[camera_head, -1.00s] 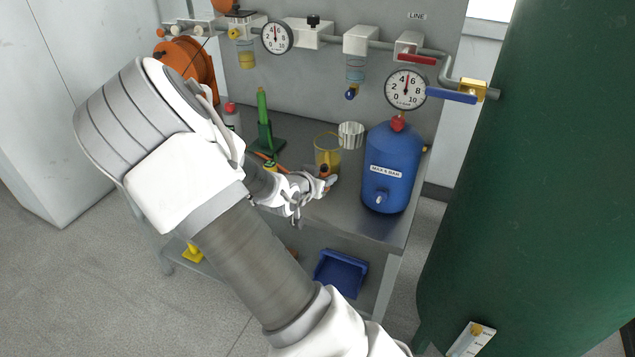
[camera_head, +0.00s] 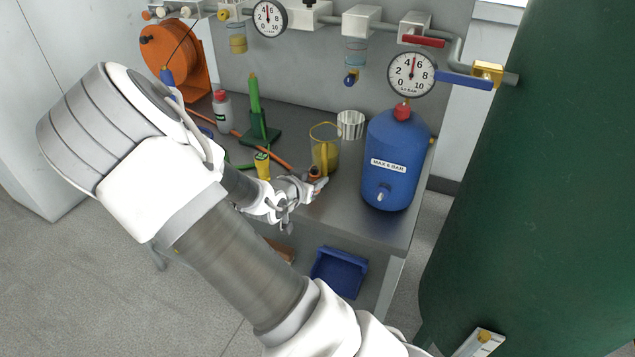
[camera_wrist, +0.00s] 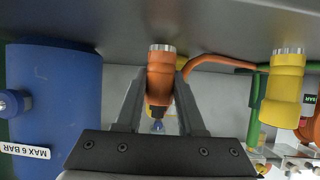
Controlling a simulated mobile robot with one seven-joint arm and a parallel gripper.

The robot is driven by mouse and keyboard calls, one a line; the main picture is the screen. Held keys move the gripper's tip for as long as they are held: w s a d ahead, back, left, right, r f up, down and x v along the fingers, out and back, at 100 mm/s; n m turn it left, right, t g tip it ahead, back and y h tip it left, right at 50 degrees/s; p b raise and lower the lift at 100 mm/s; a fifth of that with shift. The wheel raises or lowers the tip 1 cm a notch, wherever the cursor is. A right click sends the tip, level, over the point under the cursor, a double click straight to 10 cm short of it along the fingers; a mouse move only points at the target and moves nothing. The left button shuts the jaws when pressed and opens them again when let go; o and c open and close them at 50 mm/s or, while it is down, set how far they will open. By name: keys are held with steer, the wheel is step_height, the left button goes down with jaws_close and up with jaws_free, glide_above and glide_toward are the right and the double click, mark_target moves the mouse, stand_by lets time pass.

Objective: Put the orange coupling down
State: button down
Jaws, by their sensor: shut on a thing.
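The orange coupling (camera_wrist: 160,72) with a silver end is between my gripper's fingers (camera_wrist: 158,92) in the wrist view, which shows the scene upside down. My gripper is shut on it. In the head view my gripper (camera_head: 318,186) is low over the grey bench (camera_head: 350,215), in front of the glass beaker. The coupling (camera_head: 315,172) shows there only as a small orange and dark piece. Its silver end points toward the bench top; I cannot tell whether it touches.
A yellow coupling (camera_wrist: 285,85) stands beside it, also in the head view (camera_head: 262,165). A beaker of yellow liquid (camera_head: 325,150), a metal cup (camera_head: 351,124) and a blue tank (camera_head: 392,165) are close by. An orange hose (camera_head: 270,153) crosses the bench. The bench's front right is clear.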

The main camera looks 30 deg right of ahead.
steer(key=shift+f, duration=0.45)
steer(key=c, duration=0.5)
jaws_free()
